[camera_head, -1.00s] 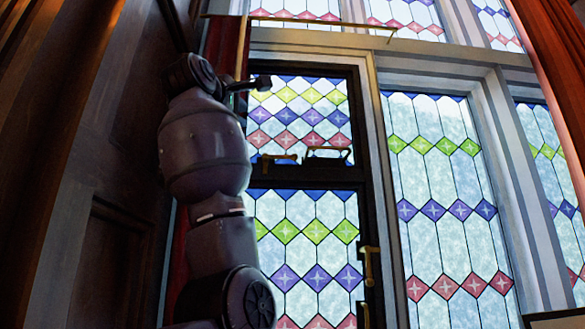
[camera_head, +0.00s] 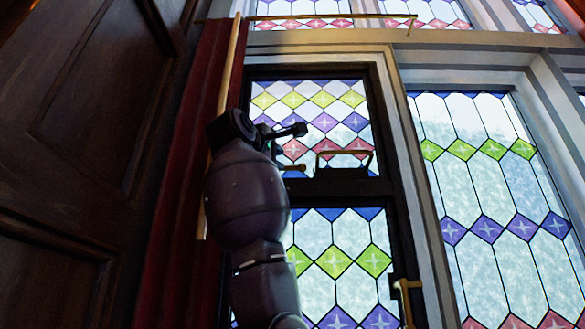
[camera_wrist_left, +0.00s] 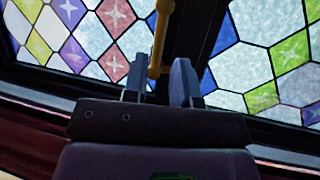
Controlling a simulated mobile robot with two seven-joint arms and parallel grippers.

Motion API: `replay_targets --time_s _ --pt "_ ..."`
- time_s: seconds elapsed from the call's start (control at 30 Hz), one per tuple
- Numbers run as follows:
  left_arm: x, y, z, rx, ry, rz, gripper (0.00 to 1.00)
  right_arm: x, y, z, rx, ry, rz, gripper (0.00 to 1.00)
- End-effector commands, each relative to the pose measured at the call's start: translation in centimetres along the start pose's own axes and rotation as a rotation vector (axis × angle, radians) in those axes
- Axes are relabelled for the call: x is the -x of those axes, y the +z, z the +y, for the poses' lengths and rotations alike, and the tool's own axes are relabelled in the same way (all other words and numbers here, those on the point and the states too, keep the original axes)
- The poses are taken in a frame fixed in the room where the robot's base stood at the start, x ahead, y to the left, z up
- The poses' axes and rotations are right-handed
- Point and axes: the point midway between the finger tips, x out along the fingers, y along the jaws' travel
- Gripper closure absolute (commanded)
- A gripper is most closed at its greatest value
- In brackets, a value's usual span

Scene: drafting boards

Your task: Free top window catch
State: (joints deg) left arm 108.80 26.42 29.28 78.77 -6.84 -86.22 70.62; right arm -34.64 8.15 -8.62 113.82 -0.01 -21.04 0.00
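The top window (camera_head: 376,120) is a dark-framed pane with coloured diamonds and looks shut. In the left wrist view, a brass bar with a rounded end (camera_wrist_left: 158,42), which appears to be the catch, lies across the dark rail at the fingertips. My right gripper is out of view.
A lower window with a brass handle (camera_head: 407,298) is below. A red curtain (camera_head: 188,130) and dark wood panelling (camera_head: 90,130) are close on the left.

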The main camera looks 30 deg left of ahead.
Motion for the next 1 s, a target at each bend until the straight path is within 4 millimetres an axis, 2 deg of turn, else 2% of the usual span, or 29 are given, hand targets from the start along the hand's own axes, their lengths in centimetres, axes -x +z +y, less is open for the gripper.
replay_targets --time_s 0.3,0.5,0.67,0.93,0.97,1.0 --pt "-5.6 0.0 0.1 0.000 -0.004 -0.001 0.74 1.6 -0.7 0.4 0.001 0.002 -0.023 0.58" --pt "-7.8 -0.1 0.1 0.000 -0.002 0.000 0.74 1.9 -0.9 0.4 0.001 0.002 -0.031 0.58" --pt "-8.6 -0.1 0.0 0.000 -0.002 0.000 0.74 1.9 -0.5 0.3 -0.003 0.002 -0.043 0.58" --pt "-8.7 0.0 -0.1 0.000 0.000 0.000 0.74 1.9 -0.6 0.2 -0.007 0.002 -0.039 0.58" --pt "-8.7 0.0 -0.1 0.000 0.000 0.000 0.76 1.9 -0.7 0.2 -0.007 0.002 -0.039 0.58" --pt "-8.7 0.0 -0.1 0.000 0.000 0.000 0.82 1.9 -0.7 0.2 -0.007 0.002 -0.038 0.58"
